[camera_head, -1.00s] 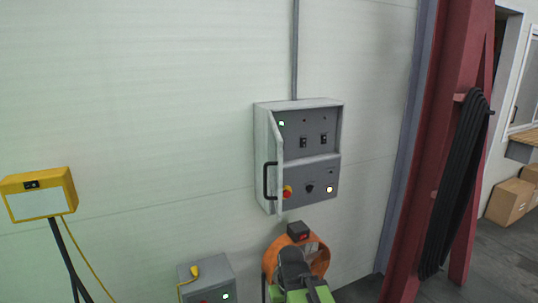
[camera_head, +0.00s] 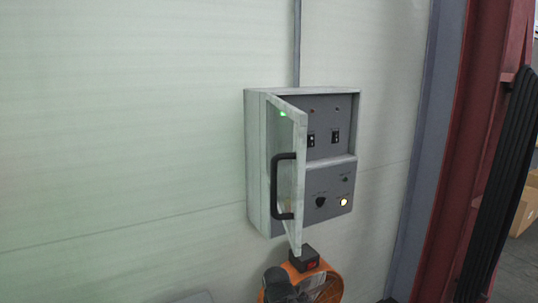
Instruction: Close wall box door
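The wall box (camera_head: 254,160) is a grey cabinet fixed to the pale wall, near the middle of the view. Its door (camera_head: 301,140) stands open, hinged on the left side and swung out towards me. A dark bar handle (camera_head: 275,185) is on the door. The door covers the left part of the grey control panel (camera_head: 335,180); a green light shows behind its upper part. Switches, a black knob and a lit yellowish button stay visible to the right.
A dark red steel column (camera_head: 455,150) and hanging black cables (camera_head: 500,180) are at the right. The wall left of the cabinet is clear.

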